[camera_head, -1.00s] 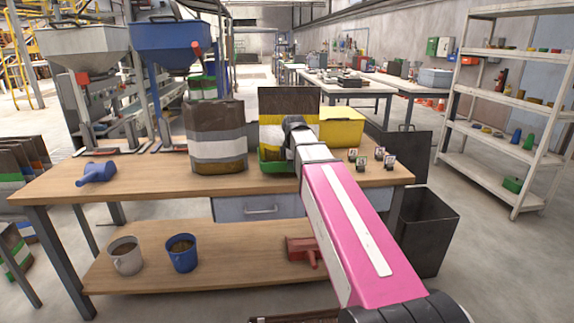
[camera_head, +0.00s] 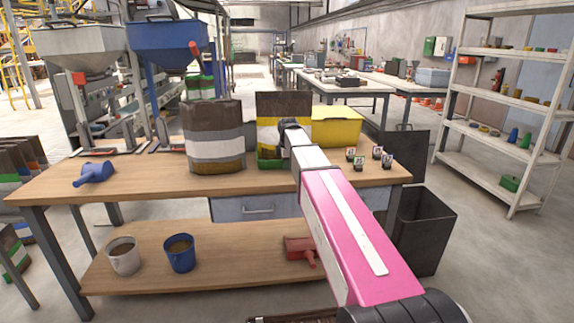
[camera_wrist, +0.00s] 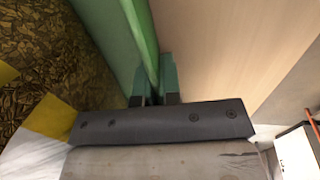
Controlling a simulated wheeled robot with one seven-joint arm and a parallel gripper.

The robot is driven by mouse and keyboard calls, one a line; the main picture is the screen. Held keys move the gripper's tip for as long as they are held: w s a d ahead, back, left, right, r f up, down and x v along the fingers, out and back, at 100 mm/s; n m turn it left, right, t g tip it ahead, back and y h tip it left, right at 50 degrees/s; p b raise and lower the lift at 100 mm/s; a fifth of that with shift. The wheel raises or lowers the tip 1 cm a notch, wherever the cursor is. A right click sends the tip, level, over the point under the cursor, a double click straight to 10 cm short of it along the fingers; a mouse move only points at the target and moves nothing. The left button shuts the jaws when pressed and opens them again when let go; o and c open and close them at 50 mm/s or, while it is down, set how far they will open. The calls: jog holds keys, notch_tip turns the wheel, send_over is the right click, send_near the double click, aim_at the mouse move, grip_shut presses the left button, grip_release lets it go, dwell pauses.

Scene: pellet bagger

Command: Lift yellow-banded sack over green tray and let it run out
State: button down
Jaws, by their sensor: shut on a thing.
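The yellow-banded sack (camera_head: 283,104) stands upright at the back of the bench, dark brown on top with a yellow band. In the head view my fingertips are hidden.
A yellow box (camera_head: 338,130) is close on the right, with small numbered markers (camera_head: 364,160). A blue scoop (camera_head: 95,173) lies at the bench's left. A dark bin (camera_head: 428,235) stands right of the bench.

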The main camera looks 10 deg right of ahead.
jog(key=c, duration=1.7)
grip_release()
jog(key=shift+f, duration=0.1)
jog(key=o, duration=0.4)
